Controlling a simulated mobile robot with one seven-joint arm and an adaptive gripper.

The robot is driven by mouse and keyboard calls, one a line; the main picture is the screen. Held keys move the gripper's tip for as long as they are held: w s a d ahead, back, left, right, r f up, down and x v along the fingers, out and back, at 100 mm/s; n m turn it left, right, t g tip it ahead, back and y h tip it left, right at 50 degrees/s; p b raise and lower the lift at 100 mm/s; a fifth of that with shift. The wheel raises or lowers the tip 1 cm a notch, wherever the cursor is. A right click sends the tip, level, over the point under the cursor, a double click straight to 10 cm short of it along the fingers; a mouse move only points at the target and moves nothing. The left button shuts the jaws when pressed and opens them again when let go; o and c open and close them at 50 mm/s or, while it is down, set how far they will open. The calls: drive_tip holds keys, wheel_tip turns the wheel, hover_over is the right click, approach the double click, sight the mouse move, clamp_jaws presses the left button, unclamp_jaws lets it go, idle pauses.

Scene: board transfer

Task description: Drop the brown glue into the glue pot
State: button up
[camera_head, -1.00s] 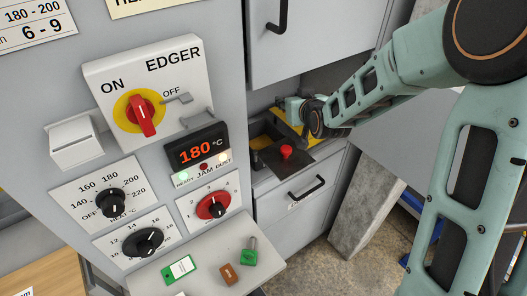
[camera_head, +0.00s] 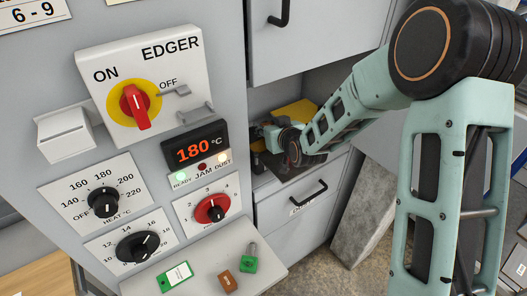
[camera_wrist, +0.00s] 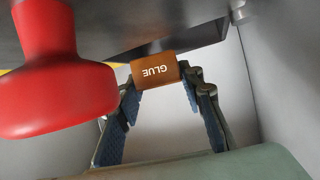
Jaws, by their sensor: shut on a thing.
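My gripper (camera_wrist: 157,88) is shut on a brown block of glue (camera_wrist: 155,71), marked GLUE, which reads upside down in the wrist view. The block sits between the blue-padded fingertips, near a dark edge (camera_wrist: 190,38). In the head view my gripper (camera_head: 262,145) is inside the recess of the machine, over the dark tray (camera_head: 283,178). The glue pot's opening is hidden behind my gripper and arm, so I cannot tell how the block lies to it.
A red knob (camera_wrist: 60,85) stands large and close at the left of the wrist view. A yellow panel (camera_head: 296,112) is at the recess's back.

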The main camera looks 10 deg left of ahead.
drive_tip(key=o, duration=1.2)
drive_tip(key=shift+s, duration=0.1)
drive_tip(key=v, duration=1.1)
drive_tip(key=shift+s+d+r, duration=0.15)
drive_tip(key=shift+s+d, duration=0.1)
drive_tip(key=shift+s, duration=0.05)
